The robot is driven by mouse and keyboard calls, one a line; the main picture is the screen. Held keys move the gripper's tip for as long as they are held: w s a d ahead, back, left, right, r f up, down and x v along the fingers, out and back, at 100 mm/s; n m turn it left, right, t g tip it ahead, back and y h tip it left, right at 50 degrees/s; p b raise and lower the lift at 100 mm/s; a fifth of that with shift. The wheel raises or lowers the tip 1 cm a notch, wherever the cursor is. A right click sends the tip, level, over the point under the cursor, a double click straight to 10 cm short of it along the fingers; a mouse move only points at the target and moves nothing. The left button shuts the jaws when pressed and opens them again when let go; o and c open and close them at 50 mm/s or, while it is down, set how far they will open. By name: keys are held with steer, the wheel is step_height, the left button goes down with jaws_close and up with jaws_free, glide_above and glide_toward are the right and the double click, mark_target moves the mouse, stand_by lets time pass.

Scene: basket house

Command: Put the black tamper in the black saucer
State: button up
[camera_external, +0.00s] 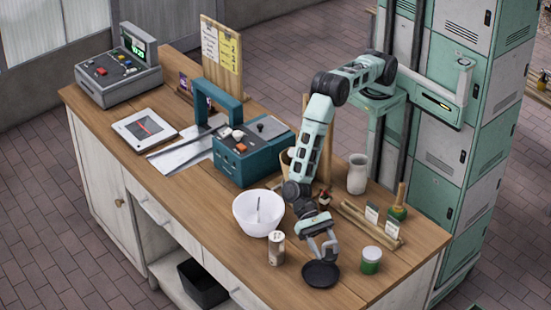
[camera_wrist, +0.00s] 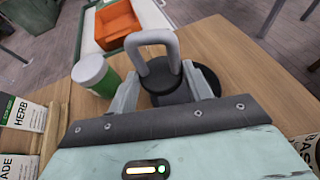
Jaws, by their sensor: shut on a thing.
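The black saucer (camera_external: 321,275) lies on the wooden counter near its front right edge. My gripper (camera_external: 319,250) is directly above it, pointing down. In the wrist view the fingers (camera_wrist: 164,82) are shut on the black tamper (camera_wrist: 165,92), a dark round piece. A grey loop (camera_wrist: 153,42) shows at the tamper's far side. Part of the saucer (camera_wrist: 213,76) shows behind and to the right of the tamper. In the external view the tamper is mostly hidden by my gripper. I cannot tell whether it touches the saucer.
A green-banded jar (camera_external: 371,260) stands right of the saucer, and a tan can (camera_external: 276,248) stands left. A white bowl (camera_external: 258,212) is farther left. A wooden rack (camera_external: 372,222) with cards is behind. A teal machine (camera_external: 252,150) stands farther back.

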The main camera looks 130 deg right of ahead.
mark_target(324, 266)
step_height(324, 266, down, 4)
steer(key=shift+r+p, duration=0.1)
steer(key=shift+p, duration=0.55)
steer(key=shift+f+b, duration=0.5)
steer(key=shift+b, duration=0.1)
steer(key=o, duration=1)
